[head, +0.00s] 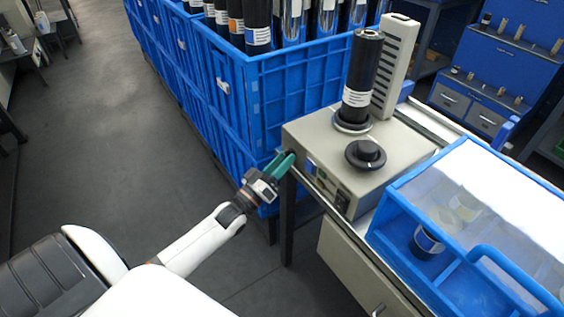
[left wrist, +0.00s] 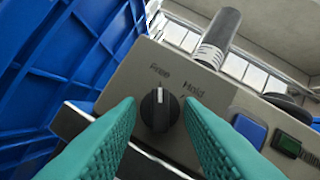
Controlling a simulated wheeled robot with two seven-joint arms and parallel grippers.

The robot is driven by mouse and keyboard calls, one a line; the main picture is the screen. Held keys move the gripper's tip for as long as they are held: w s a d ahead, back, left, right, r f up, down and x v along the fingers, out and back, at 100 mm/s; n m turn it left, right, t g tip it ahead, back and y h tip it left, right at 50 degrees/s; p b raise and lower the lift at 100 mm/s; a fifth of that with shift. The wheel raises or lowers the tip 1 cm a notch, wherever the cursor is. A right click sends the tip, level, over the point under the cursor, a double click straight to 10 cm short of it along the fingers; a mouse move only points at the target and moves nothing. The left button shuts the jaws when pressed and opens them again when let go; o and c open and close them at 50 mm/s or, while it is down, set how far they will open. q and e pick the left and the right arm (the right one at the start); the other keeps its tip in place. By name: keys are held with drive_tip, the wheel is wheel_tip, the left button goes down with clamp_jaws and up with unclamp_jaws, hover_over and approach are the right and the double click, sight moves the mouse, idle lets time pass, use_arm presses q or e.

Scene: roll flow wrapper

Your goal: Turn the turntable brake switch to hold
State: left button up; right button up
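The brake switch is a round black knob (left wrist: 160,110) on the beige front panel of the turntable unit (head: 405,155). Its white pointer line points up in the left wrist view, toward the "Free" label; the "Hold" label is up and to the right of it. My left gripper (head: 284,164) is at the panel's left end in the head view and hides the knob there. In the left wrist view its green fingers (left wrist: 160,125) are open, one on each side of the knob, with visible gaps. My right gripper is not in view.
A black roll (head: 362,75) stands on the unit beside a black round knob (head: 365,154). Blue crates (head: 285,85) of rolls stand close behind my gripper. A blue-framed bin (head: 400,195) is at right.

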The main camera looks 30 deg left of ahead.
use_arm(q)
clamp_jaws()
drive_tip(key=shift+m, duration=0.4)
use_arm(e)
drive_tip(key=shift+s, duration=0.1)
use_arm(q)
drive_tip(key=shift+w+a+r+m+g+h+b, duration=0.15)
drive_tip(key=shift+m+g+h+b, duration=0.35)
drive_tip(key=shift+m+h, duration=1.55)
drive_tip(key=shift+s+a+f+m+g+h+b, duration=0.1)
drive_tip(key=shift+a+m+g+h+b, duration=0.4)
drive_tip(key=shift+m, duration=2.9)
drive_tip(key=shift+w+d+r+m+g+h+b, duration=0.25)
drive_tip(key=shift+m+g+h, duration=0.35)
drive_tip(key=shift+m+h, duration=1.55)
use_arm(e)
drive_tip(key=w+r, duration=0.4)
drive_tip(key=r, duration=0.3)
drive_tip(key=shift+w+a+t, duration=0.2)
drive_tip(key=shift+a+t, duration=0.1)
use_arm(q)
drive_tip(key=shift+s+a+f+m+y, duration=0.1)
drive_tip(key=shift+s+f+m+y, duration=0.1)
drive_tip(key=shift+m+y, duration=0.55)
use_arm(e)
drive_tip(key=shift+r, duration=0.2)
